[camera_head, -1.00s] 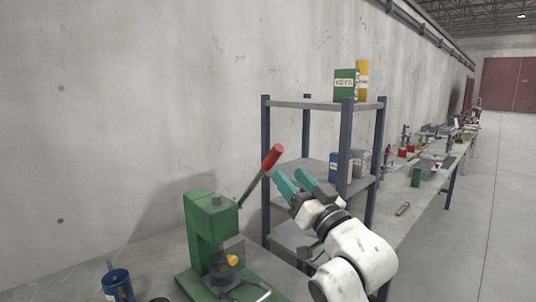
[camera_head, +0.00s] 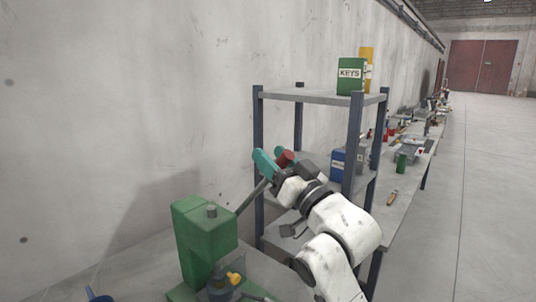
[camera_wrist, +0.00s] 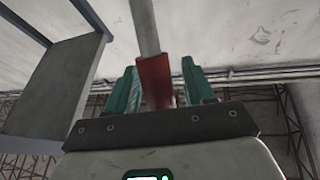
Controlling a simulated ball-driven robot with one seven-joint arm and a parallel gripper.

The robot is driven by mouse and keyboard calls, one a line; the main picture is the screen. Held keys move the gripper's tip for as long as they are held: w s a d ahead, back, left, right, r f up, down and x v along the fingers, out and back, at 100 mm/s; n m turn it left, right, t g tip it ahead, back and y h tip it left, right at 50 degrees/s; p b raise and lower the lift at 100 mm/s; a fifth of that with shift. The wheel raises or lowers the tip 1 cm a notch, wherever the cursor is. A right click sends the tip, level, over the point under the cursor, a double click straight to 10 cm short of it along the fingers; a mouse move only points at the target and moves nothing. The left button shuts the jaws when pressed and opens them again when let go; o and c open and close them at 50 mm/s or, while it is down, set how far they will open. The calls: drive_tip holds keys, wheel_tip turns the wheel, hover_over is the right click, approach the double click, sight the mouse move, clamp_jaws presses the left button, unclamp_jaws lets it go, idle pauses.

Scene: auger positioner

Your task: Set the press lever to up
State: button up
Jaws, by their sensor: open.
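The green press (camera_head: 203,240) stands on the bench at the lower middle of the head view. Its grey lever rod (camera_head: 252,195) slants up and to the right from the press body. The lever ends in a red handle (camera_head: 285,158). My gripper (camera_head: 274,160) is open at the handle, with one teal finger in front of it on the left. In the wrist view the red handle (camera_wrist: 155,80) lies between the two teal fingers of my gripper (camera_wrist: 160,85), with a gap showing on the right. The lever base is hidden in the wrist view.
A metal shelf (camera_head: 315,97) with blue posts stands right behind my arm. It carries a green KEYS box (camera_head: 350,76) on top and a blue box (camera_head: 338,164) lower down. A long bench with tools runs off to the right, beside open floor (camera_head: 480,200).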

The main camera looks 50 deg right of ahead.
clamp_jaws()
idle(0.5)
